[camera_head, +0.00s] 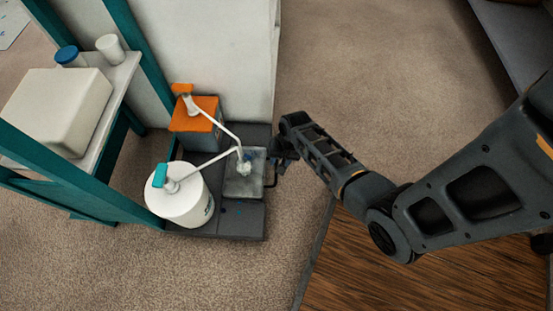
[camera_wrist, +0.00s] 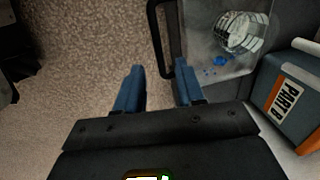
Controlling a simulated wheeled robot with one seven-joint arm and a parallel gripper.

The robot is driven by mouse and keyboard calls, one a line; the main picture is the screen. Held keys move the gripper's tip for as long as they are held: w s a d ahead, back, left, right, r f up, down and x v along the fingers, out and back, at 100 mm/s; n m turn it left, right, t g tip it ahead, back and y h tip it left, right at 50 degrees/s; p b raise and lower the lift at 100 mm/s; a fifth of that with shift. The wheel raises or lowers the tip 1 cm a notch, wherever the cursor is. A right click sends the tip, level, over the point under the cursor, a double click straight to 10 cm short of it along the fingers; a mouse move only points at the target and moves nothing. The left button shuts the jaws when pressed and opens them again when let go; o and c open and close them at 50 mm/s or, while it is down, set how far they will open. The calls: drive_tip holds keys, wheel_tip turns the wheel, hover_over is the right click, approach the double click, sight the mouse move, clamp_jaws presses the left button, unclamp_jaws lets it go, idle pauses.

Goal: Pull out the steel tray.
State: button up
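A clear ribbed cup (camera_wrist: 243,33) and blue spots are on the tray. My gripper (camera_head: 284,155) is at the tray's right side, by the handle. In the wrist view my gripper (camera_wrist: 159,68) has its two blue fingers apart, with the handle's near end appearing between them. I cannot tell whether they touch it.
A white round container (camera_head: 183,208) with a teal pump stands left of the tray. A grey container with an orange lid (camera_head: 197,120), marked "PART B" in the wrist view (camera_wrist: 292,97), stands behind. Their spouts reach over the tray. Carpet right of the platform (camera_head: 285,210) is clear.

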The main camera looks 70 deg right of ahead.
drive_tip(key=f, duration=0.1)
drive_tip(key=f+b, duration=0.1)
drive_tip(key=f, duration=0.2)
drive_tip(key=shift+w+a+f+b, duration=0.1)
drive_tip(key=shift+w+f+b, duration=0.05)
drive_tip(key=shift+w+b, duration=0.25)
clamp_jaws()
